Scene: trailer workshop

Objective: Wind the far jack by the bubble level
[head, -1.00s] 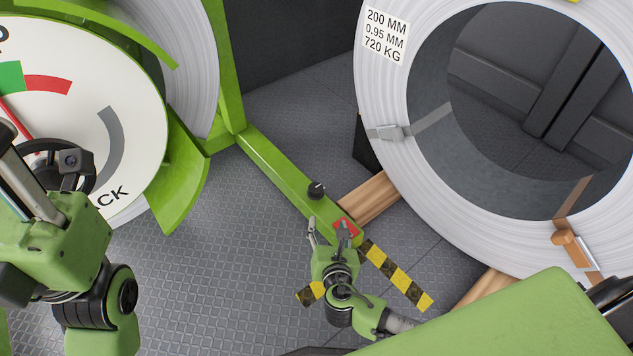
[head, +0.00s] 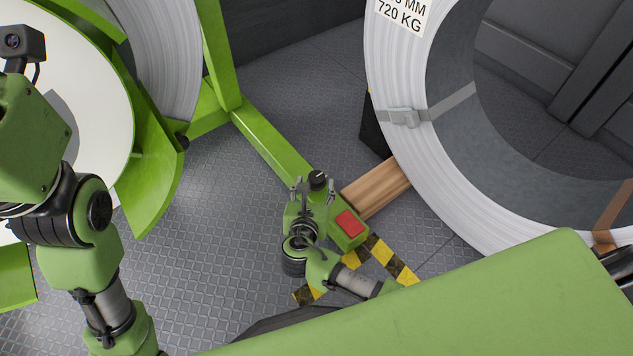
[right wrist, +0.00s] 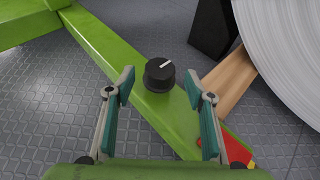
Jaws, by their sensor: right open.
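A black knob (head: 317,180) with a white pointer line stands on top of the green floor beam (head: 272,145), near its end. It also shows in the right wrist view (right wrist: 160,74), with its line pointing up and to the right. My right gripper (head: 314,188) is open and empty at the knob. In the right wrist view its two fingers (right wrist: 158,88) stand on either side of the knob, apart from it; the knob sits about level with or just beyond the tips. My left arm is at the left; its fingers are out of frame. I cannot make out a bubble level.
A red pad (head: 347,222) lies on the beam end beside yellow-black floor tape (head: 393,262). A wooden block (head: 376,187) and a large strapped coil (head: 400,90) stand to the right. Chequered floor (head: 215,235) is clear left of the beam.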

